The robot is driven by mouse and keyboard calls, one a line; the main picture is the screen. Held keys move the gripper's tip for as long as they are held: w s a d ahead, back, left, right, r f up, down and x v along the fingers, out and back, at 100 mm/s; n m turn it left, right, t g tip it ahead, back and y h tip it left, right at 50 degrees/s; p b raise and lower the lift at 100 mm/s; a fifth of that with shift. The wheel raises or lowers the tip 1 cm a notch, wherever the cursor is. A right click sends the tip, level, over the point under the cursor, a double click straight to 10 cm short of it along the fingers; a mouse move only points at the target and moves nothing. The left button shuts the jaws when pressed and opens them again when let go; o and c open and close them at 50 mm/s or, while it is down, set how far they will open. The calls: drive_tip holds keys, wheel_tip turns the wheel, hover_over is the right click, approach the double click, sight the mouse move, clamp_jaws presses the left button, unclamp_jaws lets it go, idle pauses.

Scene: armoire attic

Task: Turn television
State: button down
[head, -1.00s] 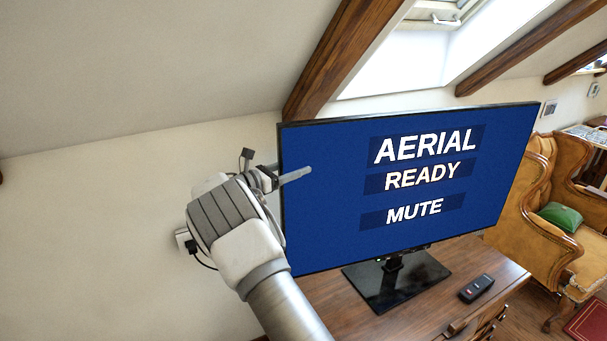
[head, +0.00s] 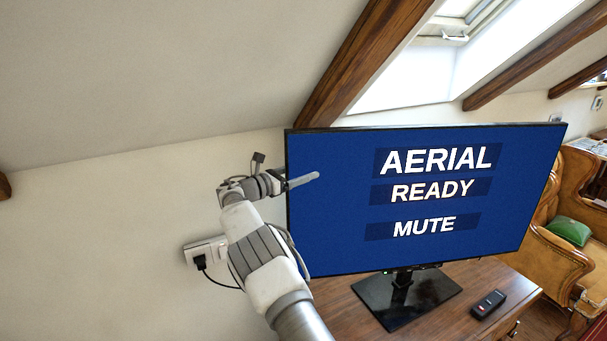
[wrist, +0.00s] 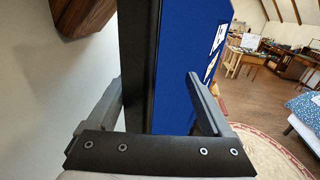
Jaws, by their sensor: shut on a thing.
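The television (head: 340,230) stands on a black base (head: 425,290) on a wooden desk. Its blue screen reads AERIAL READY MUTE. My gripper (head: 302,181) is at the television's left edge, with one finger in front of the screen. In the wrist view the television's edge (wrist: 138,70) lies between the two fingers of my gripper (wrist: 160,105), one finger on the back side and one on the screen side. My gripper is shut on this edge. The finger behind the television is hidden in the head view.
A remote (head: 488,304) lies on the desk (head: 350,312) right of the base. A wall socket with a plug (head: 203,252) is left of my arm. An armchair (head: 545,250) with a green cushion (head: 568,230) stands at the right. The sloped ceiling and a beam (head: 375,60) are above.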

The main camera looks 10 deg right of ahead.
drive_tip(key=shift+w+d+r, duration=0.15)
drive_tip(key=shift+d+r, duration=0.1)
drive_tip(key=shift+r, duration=0.05)
drive_tip(key=shift+c, duration=1.5)
unclamp_jaws()
drive_tip(key=shift+f, duration=0.1)
drive_tip(key=c, duration=0.3)
drive_tip(key=shift+a, duration=0.1)
drive_tip(key=b+v, duration=0.2)
drive_tip(key=v, duration=1.5)
drive_tip(key=shift+a, duration=0.25)
drive_tip(key=shift+d, duration=0.1)
